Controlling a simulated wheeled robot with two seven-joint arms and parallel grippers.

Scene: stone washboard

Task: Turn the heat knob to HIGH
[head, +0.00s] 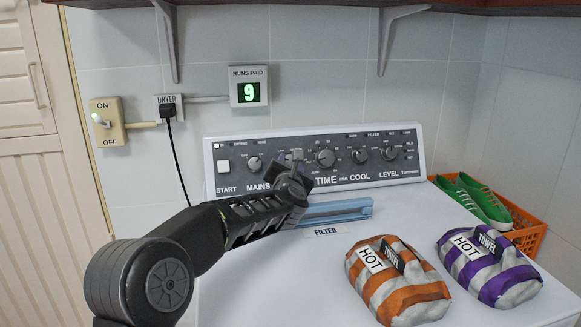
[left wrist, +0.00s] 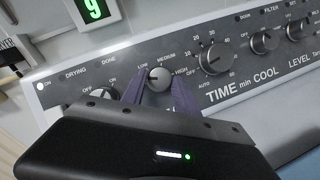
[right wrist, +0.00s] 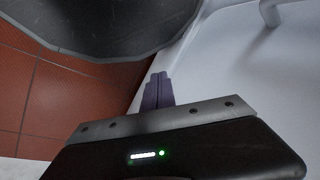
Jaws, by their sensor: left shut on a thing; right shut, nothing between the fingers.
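The heat knob (left wrist: 159,79) is a small grey dial on the dryer's dark control panel (head: 345,157), with LOW, MEDIUM and HIGH printed around it. My left gripper (left wrist: 158,90) has a purple finger on each side of this knob and is shut on it. I cannot clearly tell which mark the knob points to. In the head view my left gripper (head: 296,163) is in front of the panel and hides the heat knob. My right gripper (right wrist: 158,90) is shut and empty in the right wrist view; it is out of the head view.
The MAINS knob (head: 255,163) is left of the heat knob and the TIME knob (head: 325,157) is right of it. A blue filter handle (head: 340,212), an orange towel (head: 398,283) and a purple towel (head: 490,268) are on the dryer top.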

